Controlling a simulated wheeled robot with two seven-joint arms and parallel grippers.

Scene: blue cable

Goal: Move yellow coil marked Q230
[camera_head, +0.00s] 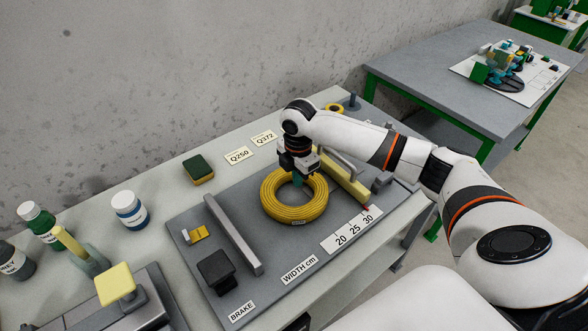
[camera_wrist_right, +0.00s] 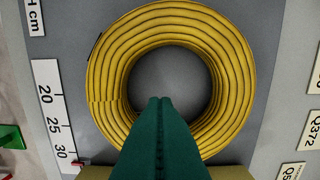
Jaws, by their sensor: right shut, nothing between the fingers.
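A yellow coil (camera_head: 281,213) of ribbed cable lies flat on the grey plate of the winding fixture (camera_head: 190,262). No Q230 mark is readable on it. My right gripper (camera_head: 298,181) points down over the coil's central opening, its fingers shut and empty. In the right wrist view the coil (camera_wrist_right: 108,72) shows as a full ring, and the shut green fingers (camera_wrist_right: 160,101) cover part of its near side. I cannot tell how far the tips are above the plate. My left gripper is not in view.
A grey bar (camera_head: 233,236) stands left of the coil and a yellow bar (camera_head: 343,180) right of it. Labels Q250 (camera_head: 239,155) and Q372 (camera_head: 264,138) lie behind on bare bench. A sponge (camera_head: 198,170) and bottles (camera_head: 130,210) stand left. A width scale (camera_head: 351,231) lies in front.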

